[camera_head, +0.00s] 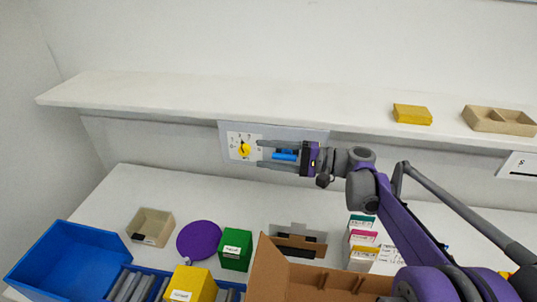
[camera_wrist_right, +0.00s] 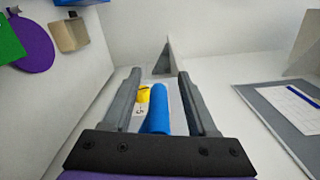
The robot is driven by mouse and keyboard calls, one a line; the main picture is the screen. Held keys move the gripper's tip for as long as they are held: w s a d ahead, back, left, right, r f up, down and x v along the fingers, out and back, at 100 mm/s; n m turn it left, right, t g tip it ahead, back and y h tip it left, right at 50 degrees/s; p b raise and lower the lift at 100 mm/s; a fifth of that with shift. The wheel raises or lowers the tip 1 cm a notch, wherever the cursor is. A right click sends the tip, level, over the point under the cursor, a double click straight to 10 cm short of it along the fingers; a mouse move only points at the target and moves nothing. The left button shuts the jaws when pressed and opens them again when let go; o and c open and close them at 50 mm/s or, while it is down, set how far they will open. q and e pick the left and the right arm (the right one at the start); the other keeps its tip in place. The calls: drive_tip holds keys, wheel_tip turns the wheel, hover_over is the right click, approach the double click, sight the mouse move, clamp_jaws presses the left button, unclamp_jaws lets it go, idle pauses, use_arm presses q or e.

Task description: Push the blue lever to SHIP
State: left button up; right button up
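The blue lever (camera_head: 285,155) is on the grey panel (camera_head: 300,132) on the wall under the shelf. It also shows in the right wrist view (camera_wrist_right: 158,112). A yellow rotary knob (camera_head: 243,149) sits on a white plate to its left; its small marks are too small to read. My right gripper (camera_head: 261,154) reaches in from the right with its fingers apart, one above and one below the lever. In the right wrist view the lever lies between the open fingers (camera_wrist_right: 159,74), with gaps visible beside it. No SHIP label is legible. My left gripper is not seen.
A white shelf (camera_head: 200,98) runs above the panel, with a yellow block (camera_head: 412,114) on it. Below, the table (camera_head: 150,187) holds a blue bin (camera_head: 65,258), a purple disc (camera_head: 198,240), a green box (camera_head: 236,248) and an open cardboard box (camera_head: 268,272). The table area near the wall is clear.

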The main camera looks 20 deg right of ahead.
drive_tip(key=b+v, duration=0.1)
drive_tip(key=v, duration=1)
drive_tip(key=shift+a, duration=0.1)
